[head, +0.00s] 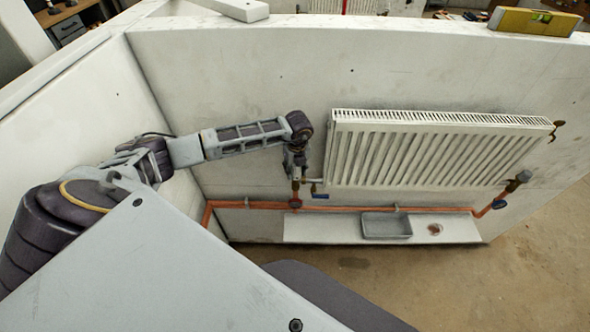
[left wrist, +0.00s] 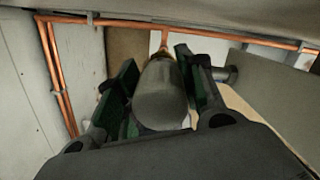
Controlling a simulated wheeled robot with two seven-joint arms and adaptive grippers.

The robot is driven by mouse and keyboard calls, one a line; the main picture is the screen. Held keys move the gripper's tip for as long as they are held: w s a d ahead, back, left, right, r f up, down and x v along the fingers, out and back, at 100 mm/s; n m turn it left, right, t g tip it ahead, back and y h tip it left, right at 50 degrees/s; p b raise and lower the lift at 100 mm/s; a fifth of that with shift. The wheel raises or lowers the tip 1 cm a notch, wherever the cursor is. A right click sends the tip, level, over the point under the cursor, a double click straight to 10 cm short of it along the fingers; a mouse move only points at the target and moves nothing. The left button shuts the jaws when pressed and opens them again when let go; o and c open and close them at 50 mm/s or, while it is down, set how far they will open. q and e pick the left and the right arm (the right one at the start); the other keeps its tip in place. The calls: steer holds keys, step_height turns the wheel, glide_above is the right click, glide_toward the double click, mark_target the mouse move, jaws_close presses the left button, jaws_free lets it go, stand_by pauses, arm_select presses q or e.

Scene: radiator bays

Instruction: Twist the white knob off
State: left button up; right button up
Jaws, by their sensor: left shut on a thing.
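The white radiator (head: 430,150) hangs on the pale wall. My left arm reaches across to its lower left corner, where my left gripper (head: 296,168) points down over the valve on the copper pipe. In the left wrist view the knob (left wrist: 163,92) looks grey in shadow and sits between the two green-padded fingers, which are shut on it. The copper riser shows just beyond it. In the head view the gripper hides the knob. My right gripper is in neither view.
A copper pipe (head: 340,208) runs low along the wall, with a blue-handled valve (head: 320,195) close to the gripper. A grey tray (head: 386,226) and a small copper-coloured item (head: 434,229) rest on a white board (head: 462,233). A yellow level (head: 533,21) lies on the wall top.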

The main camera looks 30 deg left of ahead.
arm_select(q)
steer(key=shift+s+f, duration=0.15)
steer(key=shift+f, duration=0.05)
steer(key=shift+d+f+m+b, duration=0.1)
steer(key=shift+m+b, duration=0.2)
steer(key=shift+m, duration=0.2)
stand_by(0.6)
steer(key=shift+r+p, duration=0.3)
steer(key=shift+r, duration=0.35)
steer(key=shift+r, duration=0.15)
steer(key=shift+r, duration=0.2)
steer(key=shift+w+r+p, duration=0.2)
steer(key=shift+r+p, duration=1.2)
steer(key=shift+r, duration=0.85)
